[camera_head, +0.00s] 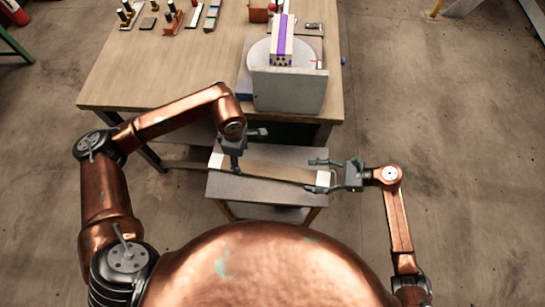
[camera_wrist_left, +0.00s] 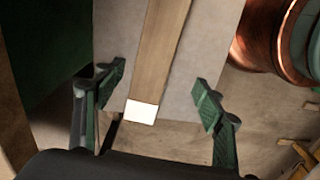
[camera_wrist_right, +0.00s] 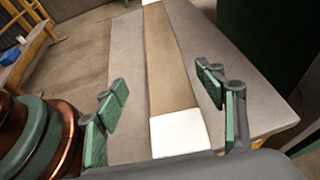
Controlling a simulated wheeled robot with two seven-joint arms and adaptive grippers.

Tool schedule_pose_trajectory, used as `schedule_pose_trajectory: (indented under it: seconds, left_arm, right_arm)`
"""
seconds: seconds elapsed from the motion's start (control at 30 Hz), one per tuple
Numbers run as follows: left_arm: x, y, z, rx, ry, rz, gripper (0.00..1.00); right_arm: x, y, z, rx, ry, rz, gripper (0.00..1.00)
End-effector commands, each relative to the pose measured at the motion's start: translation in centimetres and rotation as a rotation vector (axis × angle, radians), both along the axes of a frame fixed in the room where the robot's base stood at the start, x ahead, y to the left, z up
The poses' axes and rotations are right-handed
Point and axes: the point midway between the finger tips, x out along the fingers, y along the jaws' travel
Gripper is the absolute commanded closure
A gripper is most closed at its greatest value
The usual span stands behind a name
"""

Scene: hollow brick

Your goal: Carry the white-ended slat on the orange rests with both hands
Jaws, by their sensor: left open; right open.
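The wooden slat with white ends (camera_head: 270,170) lies across a small grey-topped stand (camera_head: 285,197) in front of the large table. Its left white end also shows in the left wrist view (camera_wrist_left: 142,112), between the spread fingers of my open left gripper (camera_wrist_left: 160,95). Its right white end shows in the right wrist view (camera_wrist_right: 179,135), between the spread fingers of my open right gripper (camera_wrist_right: 165,95). Neither gripper visibly touches the slat. In the head view my left gripper (camera_head: 237,158) is above the left end and my right gripper (camera_head: 325,175) is at the right end. I cannot make out orange rests.
The large wooden table (camera_head: 190,85) stands behind the stand. Several small tools lie at the back left. The floor at right is clear.

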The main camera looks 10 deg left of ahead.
Motion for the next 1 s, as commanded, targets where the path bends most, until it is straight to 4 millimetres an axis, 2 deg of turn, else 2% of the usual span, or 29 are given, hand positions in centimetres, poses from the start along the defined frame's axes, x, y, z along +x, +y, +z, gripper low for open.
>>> schedule_pose_trajectory:
  seconds: [0.47, 0.57, 1.0]
  left_arm:
    - [0.4, -0.3, -0.1, 0.010, -0.001, -0.013, 0.36]
    - [0.3, -0.3, -0.8, 0.009, 0.001, -0.013, 0.36]
    - [0.2, -0.2, -6.8, 0.009, 0.002, -0.009, 0.36]
  right_arm:
    - [-0.2, -0.5, -0.1, -0.003, -0.001, -0.006, 0.36]
    - [-0.2, 0.2, -0.4, -0.001, 0.000, -0.006, 0.36]
    - [-0.1, 5.9, -2.6, 0.000, -0.002, -0.004, 0.36]
